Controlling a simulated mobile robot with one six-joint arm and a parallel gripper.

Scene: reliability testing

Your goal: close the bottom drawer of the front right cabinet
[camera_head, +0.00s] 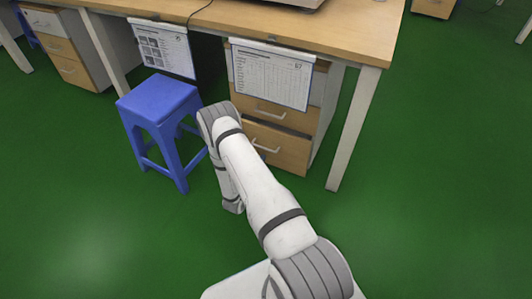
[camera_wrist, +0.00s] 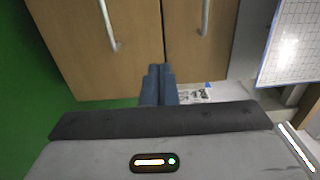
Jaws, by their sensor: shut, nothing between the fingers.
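The front right cabinet (camera_head: 318,95) stands under the desk with wooden drawer fronts. Its bottom drawer (camera_head: 287,155) has a light bar handle (camera_head: 265,147), partly behind my arm. A dark gap shows above this front, which seems to stick out a little. In the wrist view the bottom drawer front (camera_wrist: 75,55) is on the left, beside the green floor, and the drawer above (camera_wrist: 200,45) is on the right. My gripper (camera_wrist: 159,68) is shut and empty, its tips near the seam between these fronts; contact cannot be told. The head view hides the fingers.
A blue stool (camera_head: 158,100) stands left of my arm. A desk leg (camera_head: 352,130) is right of the cabinet. Paper sheets (camera_head: 272,75) hang from the desk edge (camera_head: 290,48). Another cabinet (camera_head: 65,50) is at the far left. Green floor is clear at right.

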